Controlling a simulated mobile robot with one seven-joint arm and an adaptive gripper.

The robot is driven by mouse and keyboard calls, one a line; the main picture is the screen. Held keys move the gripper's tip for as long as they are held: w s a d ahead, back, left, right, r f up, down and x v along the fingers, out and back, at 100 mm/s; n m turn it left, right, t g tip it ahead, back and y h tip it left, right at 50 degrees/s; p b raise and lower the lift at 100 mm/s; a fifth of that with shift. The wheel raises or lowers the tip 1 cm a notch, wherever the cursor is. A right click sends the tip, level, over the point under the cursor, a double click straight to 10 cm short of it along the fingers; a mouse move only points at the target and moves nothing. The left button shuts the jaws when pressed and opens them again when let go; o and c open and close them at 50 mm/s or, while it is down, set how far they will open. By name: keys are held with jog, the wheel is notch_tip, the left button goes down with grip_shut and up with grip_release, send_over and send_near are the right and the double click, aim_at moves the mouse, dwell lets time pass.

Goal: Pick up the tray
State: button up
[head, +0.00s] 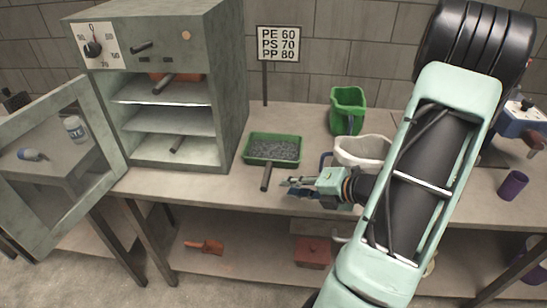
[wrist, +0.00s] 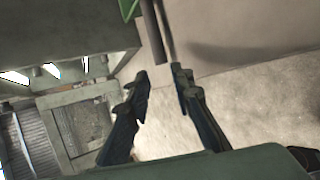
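The tray (head: 247,152) is green, filled with grey granules, and sits on the workbench right of the oven. Its dark handle (head: 266,177) points toward the bench's front edge. My gripper (head: 287,187) is just right of the handle's end, apparently empty. In the wrist view my gripper (wrist: 161,78) has its two fingers spread apart. The handle (wrist: 154,36) shows beyond the fingertips, roughly in line with the gap, and a corner of the green tray (wrist: 128,8) shows at the top. I cannot tell whether a finger touches the handle.
The oven (head: 175,80) stands left with its door (head: 62,165) open and shelves inside. A green jug (head: 348,110) and a white container (head: 362,150) stand right of the tray. A sign (head: 279,44) stands behind. A purple cup (head: 513,185) is far right.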

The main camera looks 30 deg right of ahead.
aim_at(267, 186)
jog(key=b+x, duration=0.1)
jog(key=x, duration=0.9)
jog(key=shift+r, duration=0.1)
grip_shut()
